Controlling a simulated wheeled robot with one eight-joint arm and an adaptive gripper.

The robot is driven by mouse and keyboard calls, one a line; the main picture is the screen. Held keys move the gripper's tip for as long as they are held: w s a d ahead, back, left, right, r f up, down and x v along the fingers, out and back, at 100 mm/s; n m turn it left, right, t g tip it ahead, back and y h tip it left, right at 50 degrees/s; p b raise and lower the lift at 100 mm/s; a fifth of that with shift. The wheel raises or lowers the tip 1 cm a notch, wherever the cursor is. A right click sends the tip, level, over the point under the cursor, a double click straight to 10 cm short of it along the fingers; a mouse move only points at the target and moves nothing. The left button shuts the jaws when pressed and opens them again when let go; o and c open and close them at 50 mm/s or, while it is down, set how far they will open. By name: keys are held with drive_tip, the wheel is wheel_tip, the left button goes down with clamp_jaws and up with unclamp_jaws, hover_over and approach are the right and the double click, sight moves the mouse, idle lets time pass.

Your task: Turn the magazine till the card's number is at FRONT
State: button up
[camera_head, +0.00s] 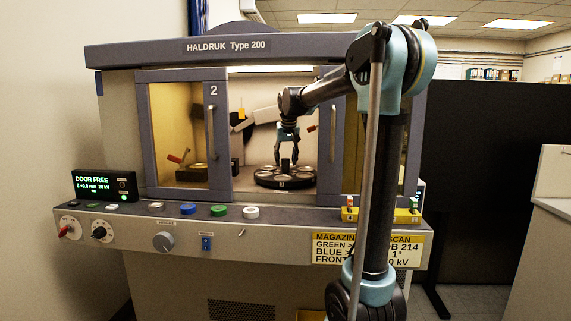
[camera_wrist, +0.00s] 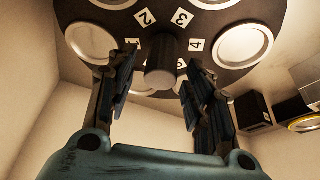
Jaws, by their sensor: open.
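The magazine (camera_head: 268,184) is a dark round turntable with pale round seats inside the cabinet's open bay. A small white label, too small to read surely, is on its front rim. In the wrist view the magazine (camera_wrist: 225,20) shows white number labels 2, 3 and 4, and others partly hidden. Its central knob (camera_wrist: 160,65) stands between my fingers. My gripper (camera_head: 287,150) points down over the magazine; in the wrist view its fingers are apart on either side of the knob, without a clear grip. The yellow-and-white card (camera_head: 335,250) is partly covered by my arm, hiding text after FRONT.
The cabinet door (camera_head: 217,140) marked 2 stands left of the open bay. A display (camera_head: 105,186) reads DOOR FREE. Blue (camera_head: 188,209) and green (camera_head: 219,210) buttons are on the front ledge. Dark blocks (camera_wrist: 252,110) stand right of the magazine in the wrist view.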

sight(287, 174)
drive_tip(key=v, duration=0.6)
drive_tip(key=shift+f, duration=0.1)
